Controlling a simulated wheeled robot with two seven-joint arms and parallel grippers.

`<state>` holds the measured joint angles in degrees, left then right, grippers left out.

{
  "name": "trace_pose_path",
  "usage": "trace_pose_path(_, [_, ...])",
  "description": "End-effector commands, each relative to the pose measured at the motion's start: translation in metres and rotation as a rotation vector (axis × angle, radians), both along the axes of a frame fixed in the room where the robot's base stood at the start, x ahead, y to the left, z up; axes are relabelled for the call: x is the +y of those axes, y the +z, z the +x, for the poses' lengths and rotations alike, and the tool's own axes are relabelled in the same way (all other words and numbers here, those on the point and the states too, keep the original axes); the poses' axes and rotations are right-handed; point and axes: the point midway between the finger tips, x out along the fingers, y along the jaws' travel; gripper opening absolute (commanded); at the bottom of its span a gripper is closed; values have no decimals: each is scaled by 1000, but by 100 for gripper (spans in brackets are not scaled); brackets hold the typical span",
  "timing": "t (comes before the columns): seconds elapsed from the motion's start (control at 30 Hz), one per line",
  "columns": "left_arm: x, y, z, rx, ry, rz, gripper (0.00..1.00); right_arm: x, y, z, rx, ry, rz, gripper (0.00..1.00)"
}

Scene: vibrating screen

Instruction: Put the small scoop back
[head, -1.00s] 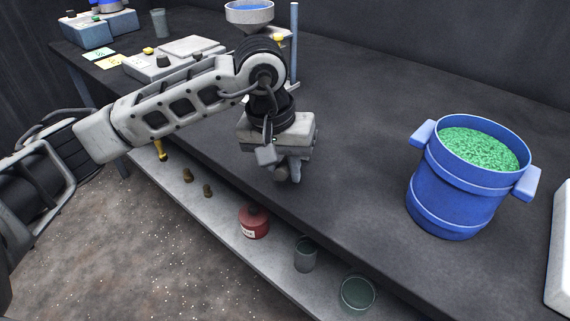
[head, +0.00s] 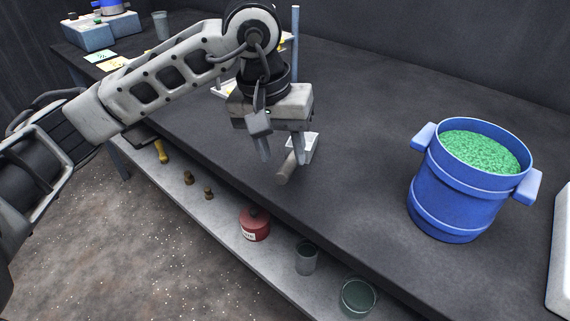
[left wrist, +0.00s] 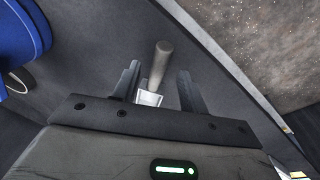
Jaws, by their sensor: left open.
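The small scoop (head: 287,167) lies on the dark bench top near its front edge, with a grey handle and a pale scoop end. In the left wrist view the scoop handle (left wrist: 160,64) shows between and beyond the fingers. My left gripper (head: 282,155) is open and just above the scoop, with its fingers apart on either side. It also shows in the left wrist view (left wrist: 156,88). I see no contact between fingers and scoop. My right gripper is not in view.
A blue bucket (head: 455,195) of green granules stands on the bench at the right. The lower shelf (head: 225,225) holds a red canister (head: 255,224), glass jars (head: 357,296) and small brass weights. The bench between the bucket and scoop is clear.

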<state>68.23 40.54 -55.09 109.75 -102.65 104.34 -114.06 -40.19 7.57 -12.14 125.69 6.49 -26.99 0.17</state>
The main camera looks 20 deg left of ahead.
Motion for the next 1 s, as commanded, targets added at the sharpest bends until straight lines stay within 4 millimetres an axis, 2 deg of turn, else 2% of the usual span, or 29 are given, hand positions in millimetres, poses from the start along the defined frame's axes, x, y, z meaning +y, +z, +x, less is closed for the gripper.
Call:
trace_pose_path(0.03, [2, 13, -1, -6, 0, 1, 43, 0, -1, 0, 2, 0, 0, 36])
trace_pose_path(0.2, [6, 45, -5, -3, 0, 0, 43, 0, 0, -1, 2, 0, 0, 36])
trace_pose_path(0.4, [8, 64, -8, -1, 0, 1, 43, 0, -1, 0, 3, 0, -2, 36])
trace_pose_path(1.0, [9, 67, -9, 1, 0, 0, 43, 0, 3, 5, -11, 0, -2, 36])
